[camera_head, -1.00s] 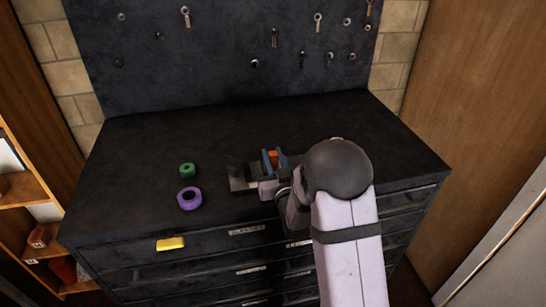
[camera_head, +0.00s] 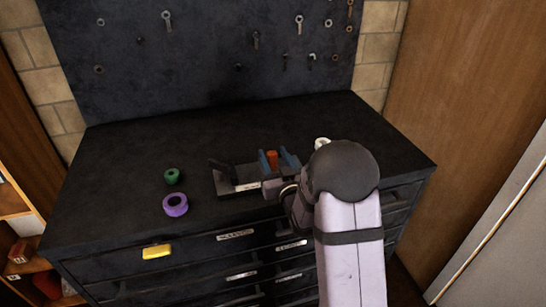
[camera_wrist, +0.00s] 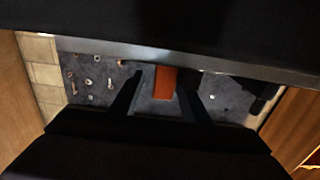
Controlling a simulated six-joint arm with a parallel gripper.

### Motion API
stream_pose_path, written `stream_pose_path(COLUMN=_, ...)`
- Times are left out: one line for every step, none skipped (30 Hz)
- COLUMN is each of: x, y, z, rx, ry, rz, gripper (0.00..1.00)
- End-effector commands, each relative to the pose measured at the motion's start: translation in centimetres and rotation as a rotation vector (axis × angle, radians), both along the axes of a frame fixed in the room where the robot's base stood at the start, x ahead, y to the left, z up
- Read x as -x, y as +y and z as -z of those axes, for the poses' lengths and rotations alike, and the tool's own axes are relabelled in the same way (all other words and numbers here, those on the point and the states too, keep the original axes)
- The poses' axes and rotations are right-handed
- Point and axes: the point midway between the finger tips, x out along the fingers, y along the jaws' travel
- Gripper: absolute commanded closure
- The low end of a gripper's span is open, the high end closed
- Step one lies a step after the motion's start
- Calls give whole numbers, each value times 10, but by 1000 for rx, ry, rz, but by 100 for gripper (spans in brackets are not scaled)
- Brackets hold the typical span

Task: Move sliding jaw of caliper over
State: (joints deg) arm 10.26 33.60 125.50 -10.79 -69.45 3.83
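The caliper lies on the cabinet top. It has a dark base (camera_head: 228,191) with a pale label and an upright dark fixed jaw (camera_head: 227,173) at its left end. An orange tab (camera_head: 271,160), which looks like part of the sliding jaw, stands right of the fixed jaw. My gripper (camera_head: 278,161) reaches in from the front right, its blue-looking fingers on either side of the tab. In the wrist view the tab (camera_wrist: 165,83) shows between the two dark fingers (camera_wrist: 162,92), with a gap visible on its left. Contact is unclear. My arm hides the caliper's right end.
A green roll (camera_head: 172,176) and a purple roll (camera_head: 175,205) lie left of the caliper. A white object (camera_head: 322,143) shows partly behind my arm. A dark tool board (camera_head: 200,60) rises behind. The cabinet top (camera_head: 120,150) is clear at the back and left.

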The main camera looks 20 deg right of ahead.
Motion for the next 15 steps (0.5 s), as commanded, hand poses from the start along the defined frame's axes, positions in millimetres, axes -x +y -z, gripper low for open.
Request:
stream_pose_path(x=0, y=0, z=0, rx=0, ry=0, rz=-1, gripper=58)
stream_pose_path(x=0, y=1, z=0, rx=0, ry=0, rz=-1, gripper=58)
stream_pose_path(x=1, y=1, z=0, rx=0, ry=0, rz=-1, gripper=58)
stream_pose_path(x=2, y=1, z=0, rx=0, ry=0, rz=-1, gripper=58)
stream_pose_path(x=3, y=1, z=0, rx=0, ry=0, rz=-1, gripper=58)
stream_pose_path(x=5, y=1, z=0, rx=0, ry=0, rz=-1, gripper=58)
stream_pose_path(x=8, y=0, z=1, rx=0, ry=0, rz=-1, gripper=58)
stream_pose_path(x=10, y=0, z=1, rx=0, ry=0, rz=-1, gripper=58)
stream_pose_path(x=14, y=0, z=1, rx=0, ry=-1, rz=-1, gripper=58)
stream_pose_path(x=18, y=0, z=1, rx=0, ry=0, rz=0, gripper=58)
stream_pose_path(x=21, y=0, z=1, rx=0, ry=0, rz=0, gripper=58)
stream_pose_path(x=27, y=0, z=2, rx=0, ry=1, rz=1, gripper=58)
stream_pose_path(x=31, y=0, z=1, rx=0, ry=-1, rz=1, gripper=58)
stream_pose_path(x=35, y=0, z=1, rx=0, ry=0, rz=1, gripper=58)
stream_pose_path(x=40, y=0, z=1, rx=0, ry=-1, rz=1, gripper=58)
